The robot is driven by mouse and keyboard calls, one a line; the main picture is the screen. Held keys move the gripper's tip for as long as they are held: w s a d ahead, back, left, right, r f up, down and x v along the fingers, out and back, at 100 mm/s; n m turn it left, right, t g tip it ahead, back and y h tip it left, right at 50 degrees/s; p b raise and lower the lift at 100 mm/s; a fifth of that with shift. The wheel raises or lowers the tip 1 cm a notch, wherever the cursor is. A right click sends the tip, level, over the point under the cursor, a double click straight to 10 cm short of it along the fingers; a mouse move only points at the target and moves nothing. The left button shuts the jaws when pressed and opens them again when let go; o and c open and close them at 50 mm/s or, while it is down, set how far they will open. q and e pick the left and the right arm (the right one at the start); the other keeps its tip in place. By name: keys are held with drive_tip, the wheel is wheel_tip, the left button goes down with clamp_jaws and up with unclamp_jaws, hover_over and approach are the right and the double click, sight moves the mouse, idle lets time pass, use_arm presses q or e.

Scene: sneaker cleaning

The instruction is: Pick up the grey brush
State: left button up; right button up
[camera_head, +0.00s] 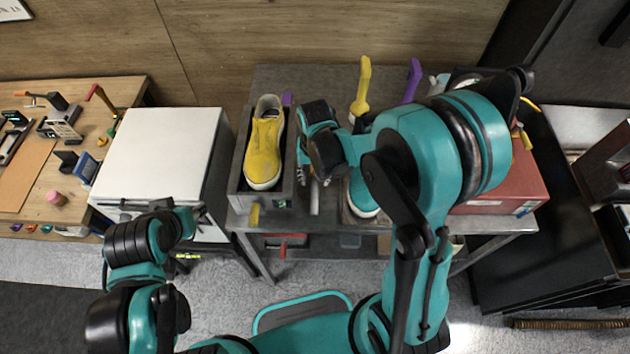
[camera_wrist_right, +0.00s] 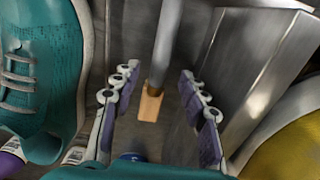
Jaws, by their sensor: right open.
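The grey brush shows in the right wrist view as a slim grey handle (camera_wrist_right: 166,45) with a tan end, lying on the dark table surface beside a metal tray wall. Its bristles are not clear. In the head view part of its handle (camera_head: 315,197) shows below my right gripper (camera_head: 311,178). In the right wrist view my right gripper (camera_wrist_right: 158,118) is open, with the handle's tan end between its two fingers in the picture, apparently not touching. My left gripper (camera_head: 192,219) is at the left, in front of a white cabinet, away from the brush; its fingers are unclear.
A yellow sneaker (camera_head: 265,150) lies in a grey tray (camera_head: 239,165) left of the brush. A teal sneaker (camera_wrist_right: 45,75) is close on the other side. Yellow (camera_head: 361,88) and purple (camera_head: 412,80) handles stand behind. A red box (camera_head: 510,188) is at right.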

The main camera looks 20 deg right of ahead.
sight(315, 183)
wheel_tip(315, 183, down, 4)
drive_tip(key=shift+w+f+b, duration=0.1)
drive_tip(key=shift+f+b, duration=0.05)
drive_tip(key=shift+b, duration=0.4)
clamp_jaws()
wheel_tip(315, 183, up, 4)
drive_tip(key=shift+r+p, duration=0.2)
drive_tip(key=shift+p, duration=0.55)
drive_tip(key=s+d+r+p, duration=0.2)
drive_tip(key=s+d+r, duration=0.4)
drive_tip(key=s, duration=0.4)
drive_tip(key=shift+d+r, duration=0.15)
drive_tip(key=shift+r, duration=0.25)
drive_tip(key=shift+p, duration=0.3)
